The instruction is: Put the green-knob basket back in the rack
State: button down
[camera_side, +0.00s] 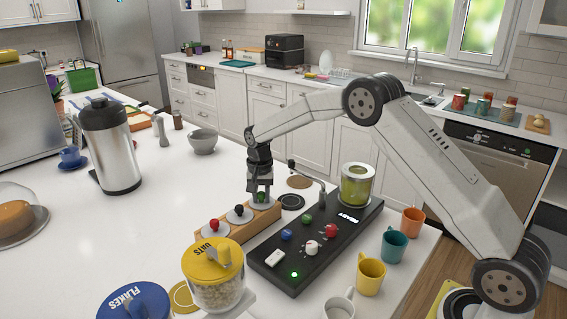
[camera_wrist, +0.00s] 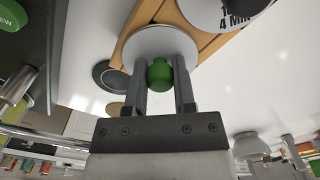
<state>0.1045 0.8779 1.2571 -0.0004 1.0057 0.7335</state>
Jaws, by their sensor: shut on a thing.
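The green knob (camera_wrist: 159,76) sits between the two fingers of my gripper (camera_wrist: 161,66) in the wrist view, and the gripper is shut on it. The knob's white round lid (camera_wrist: 158,40) lies just beyond the fingertips, over the end of the wooden rack (camera_wrist: 206,42). In the side view my gripper (camera_side: 261,190) points down at the far right end of the rack (camera_side: 236,233), with the green-knob basket (camera_side: 263,205) under it. The basket's body is hidden, so I cannot tell how deep it sits. The red-knob basket (camera_side: 214,225) and black-knob basket (camera_side: 239,211) stand in the rack.
A black machine (camera_side: 325,238) with colored knobs and a glass jar (camera_side: 356,187) is right of the rack. An oats jar (camera_side: 215,278) stands in front. Mugs (camera_side: 370,275) line the right edge.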

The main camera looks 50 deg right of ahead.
jog(key=shift+f, duration=0.1)
jog(key=shift+c, duration=1.8)
grip_release()
jog(key=shift+r, duration=3.95)
jog(key=s+a+n, duration=0.1)
jog(key=s, duration=0.3)
jog(key=s+a+n+t, duration=0.1)
jog(key=s+n, duration=0.1)
jog(key=s, duration=0.2)
jog(key=s+a+f+n, duration=0.1)
jog(key=s+n, duration=0.1)
jog(key=s, duration=0.2)
jog(key=shift+s+a+f, duration=0.1)
jog(key=shift+a, duration=0.25)
jog(key=s+a+f+n, duration=0.1)
jog(key=s+n, duration=0.1)
jog(key=s, duration=0.6)
jog(key=s+a+f+n+t, duration=0.1)
jog(key=s+f+n, duration=0.1)
jog(key=s, duration=0.6)
jog(key=shift+f+n+t, duration=0.3)
